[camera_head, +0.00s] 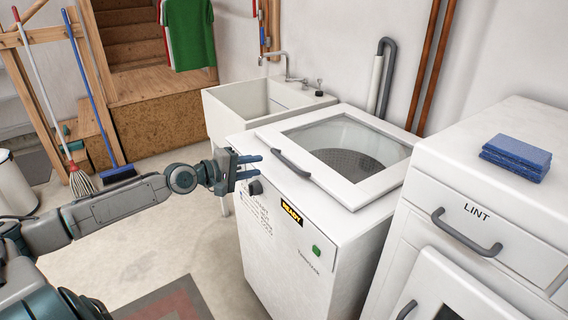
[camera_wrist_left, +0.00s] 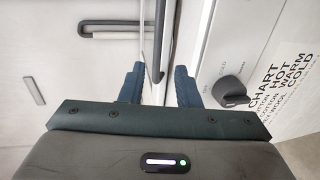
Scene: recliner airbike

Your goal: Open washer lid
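The white washer (camera_head: 290,240) has a closed lid (camera_head: 398,165) with a glass window. A dark grey bar handle (camera_head: 290,163) runs along the lid's front edge. My left gripper (camera_head: 249,166) is at the washer's upper front left corner, left of the handle, its fingers pointing towards it. In the left wrist view the left gripper (camera_wrist_left: 160,85) is open, with a visible gap between its blue fingers. A dark upright bar, seemingly the lid handle (camera_wrist_left: 158,62), shows between or just beyond them; contact cannot be told. My right gripper is not in view.
A dial knob (camera_wrist_left: 228,88) is close to the right finger in the left wrist view. A white sink (camera_head: 240,105) stands behind the washer. Open floor lies in front.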

